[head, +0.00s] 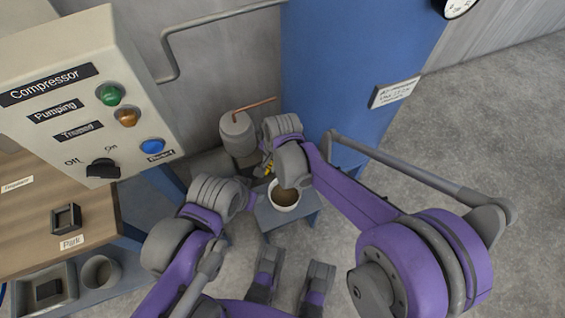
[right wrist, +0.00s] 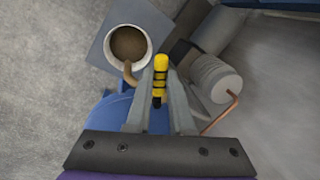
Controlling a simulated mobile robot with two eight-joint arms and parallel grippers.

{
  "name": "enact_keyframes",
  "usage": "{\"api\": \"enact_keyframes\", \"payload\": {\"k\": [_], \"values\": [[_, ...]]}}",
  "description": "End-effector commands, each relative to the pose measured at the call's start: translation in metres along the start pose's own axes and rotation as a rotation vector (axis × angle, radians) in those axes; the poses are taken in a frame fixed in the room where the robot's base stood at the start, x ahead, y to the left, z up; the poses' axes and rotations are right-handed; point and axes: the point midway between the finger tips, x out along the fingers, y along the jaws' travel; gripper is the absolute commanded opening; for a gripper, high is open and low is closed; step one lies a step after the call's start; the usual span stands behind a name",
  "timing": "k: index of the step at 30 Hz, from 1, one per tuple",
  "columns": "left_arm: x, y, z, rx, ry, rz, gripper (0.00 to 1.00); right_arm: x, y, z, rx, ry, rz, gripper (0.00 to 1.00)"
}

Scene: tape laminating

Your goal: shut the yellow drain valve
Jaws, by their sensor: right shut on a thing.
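The yellow drain valve handle, banded with black (right wrist: 160,68), stands between the fingers of my right gripper (right wrist: 161,88) in the right wrist view. My right gripper is shut on it. In the head view only a small yellow bit (head: 268,168) shows beside my right wrist, which hides most of the valve. A pale cup of brown liquid (right wrist: 129,44) is close by, with a tan curved piece at its rim. The cup also shows in the head view (head: 284,197). My left arm comes in from the left, but its gripper fingers do not show.
The cup stands on a blue-grey stool (head: 301,220). A grey canister with a copper pipe (head: 238,135) is behind the valve. A large blue tank (head: 345,75) rises at the back. The Compressor panel (head: 75,135) and wooden bench (head: 30,235) are at left. Floor at right is clear.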

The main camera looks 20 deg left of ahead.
Motion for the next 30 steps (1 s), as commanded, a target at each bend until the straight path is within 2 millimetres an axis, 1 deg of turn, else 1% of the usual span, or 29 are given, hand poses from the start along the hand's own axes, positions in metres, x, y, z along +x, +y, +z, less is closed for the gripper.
{"api": "enact_keyframes", "payload": {"k": [3,15,21,30], "values": [[-0.007,0.0,-0.003,0.0,0.003,0.0,0.5,0.0,-0.008,0.001,0.102,0.022,-0.002,0.0],[-0.02,0.0,-0.008,0.0,0.008,0.0,0.5,0.003,-0.022,-0.002,0.408,0.083,-0.003,0.0],[-0.024,0.0,-0.009,0.0,0.009,0.0,0.5,0.004,-0.026,-0.004,0.498,0.1,-0.003,0.0],[-0.025,0.0,-0.01,0.0,0.009,0.0,0.5,0.005,-0.028,-0.005,0.551,0.11,-0.003,0.0]]}}
